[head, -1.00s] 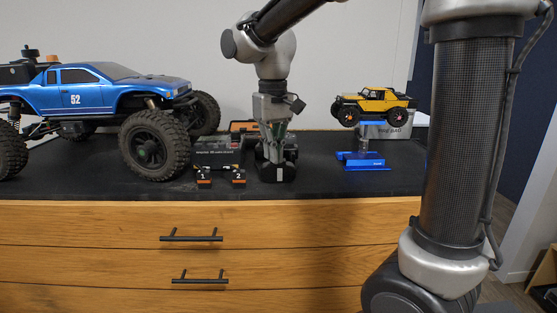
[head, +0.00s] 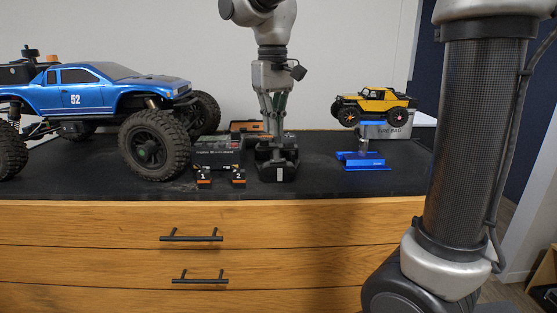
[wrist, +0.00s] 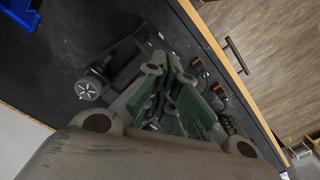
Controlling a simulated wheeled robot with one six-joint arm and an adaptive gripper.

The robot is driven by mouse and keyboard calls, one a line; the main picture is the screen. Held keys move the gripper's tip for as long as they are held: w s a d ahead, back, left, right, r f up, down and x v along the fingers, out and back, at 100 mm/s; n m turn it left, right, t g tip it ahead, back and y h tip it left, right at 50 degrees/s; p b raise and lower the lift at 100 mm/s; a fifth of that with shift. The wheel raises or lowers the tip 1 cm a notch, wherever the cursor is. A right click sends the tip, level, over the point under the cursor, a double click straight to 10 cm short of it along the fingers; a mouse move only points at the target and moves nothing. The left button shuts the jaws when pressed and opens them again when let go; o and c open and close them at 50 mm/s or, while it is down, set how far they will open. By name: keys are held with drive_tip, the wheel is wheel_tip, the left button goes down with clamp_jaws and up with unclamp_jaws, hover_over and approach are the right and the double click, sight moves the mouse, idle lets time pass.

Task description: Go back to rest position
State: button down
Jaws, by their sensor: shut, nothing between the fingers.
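My gripper (head: 275,132) is above the black counter, with its fingers pointing down and close together, holding nothing. It is directly over a black device (head: 278,172) on the counter. The wrist view shows the green-padded fingers (wrist: 182,100) converging over dark items. Whether the fingertips clear the device fully is hard to tell.
A blue truck (head: 110,92) with large tires stands at left. A dark box (head: 216,152) and small blocks marked 1 (head: 203,177) and 2 (head: 239,177) sit beside the device. Wooden drawers (head: 120,222) are below.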

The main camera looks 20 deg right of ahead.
idle(0.4)
drive_tip(key=shift+w+a, duration=0.1)
drive_tip(key=shift+w, duration=0.1)
drive_tip(key=f, duration=0.2)
drive_tip(key=s+f, duration=0.1)
drive_tip(key=shift+d+f+n, duration=0.1)
drive_tip(key=shift+d+n, duration=0.15)
drive_tip(key=shift+n, duration=0.15)
drive_tip(key=s+d+f+m+t, duration=0.1)
drive_tip(key=s+d+f+t, duration=0.1)
drive_tip(key=s+d, duration=0.5)
drive_tip(key=s+d+f+m+t, duration=0.2)
drive_tip(key=s+d, duration=0.5)
drive_tip(key=s, duration=0.4)
drive_tip(key=shift+s+d+f, duration=0.2)
drive_tip(key=shift+d+f, duration=0.05)
drive_tip(key=shift+d, duration=0.05)
drive_tip(key=c, duration=2.2)
unclamp_jaws()
